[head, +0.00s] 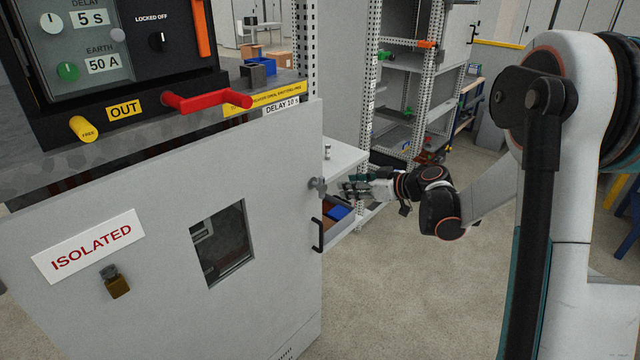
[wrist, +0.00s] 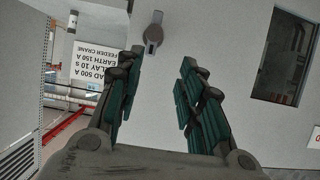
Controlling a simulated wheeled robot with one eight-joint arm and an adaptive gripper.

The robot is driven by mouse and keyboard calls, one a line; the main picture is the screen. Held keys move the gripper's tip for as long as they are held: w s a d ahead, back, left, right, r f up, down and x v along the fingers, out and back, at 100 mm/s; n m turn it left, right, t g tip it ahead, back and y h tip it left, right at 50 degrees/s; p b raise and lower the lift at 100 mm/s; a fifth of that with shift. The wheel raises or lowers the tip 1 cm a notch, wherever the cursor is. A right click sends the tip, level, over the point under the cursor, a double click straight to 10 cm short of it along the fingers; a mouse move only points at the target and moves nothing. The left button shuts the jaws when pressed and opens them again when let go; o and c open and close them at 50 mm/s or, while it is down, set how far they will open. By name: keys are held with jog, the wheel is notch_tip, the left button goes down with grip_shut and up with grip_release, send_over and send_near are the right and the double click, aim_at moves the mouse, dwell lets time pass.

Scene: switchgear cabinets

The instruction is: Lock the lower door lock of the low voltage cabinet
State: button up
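The light grey low voltage cabinet door (head: 170,180) fills the left of the head view. It carries an "ISOLATED" label (head: 88,246), a dark window (head: 222,243) and a black handle (head: 318,235) at its right edge. A small grey lock knob (head: 317,186) sits above that handle. My gripper (head: 352,187) is just right of this knob. In the wrist view my gripper (wrist: 161,62) is open and empty, and the grey knob (wrist: 153,36) stands just beyond the fingertips, nearer the left finger. I see no contact with it. I cannot tell whether the lock is turned.
A red lever (head: 207,101) and a yellow knob (head: 83,128) stick out above the door. A brass-coloured lock (head: 117,283) hangs on the door at lower left. Perforated metal shelving (head: 405,100) stands behind my gripper. Open floor (head: 400,290) lies below my arm.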

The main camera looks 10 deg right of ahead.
aim_at(324, 186)
jog(key=b+x, duration=0.1)
jog(key=x, duration=0.3)
jog(key=b+x, duration=0.1)
jog(key=x, duration=0.4)
jog(key=d+b+x, duration=0.1)
jog(key=x, duration=0.4)
jog(key=shift+w+f, duration=0.3)
jog(key=shift+w, duration=0.1)
grip_shut()
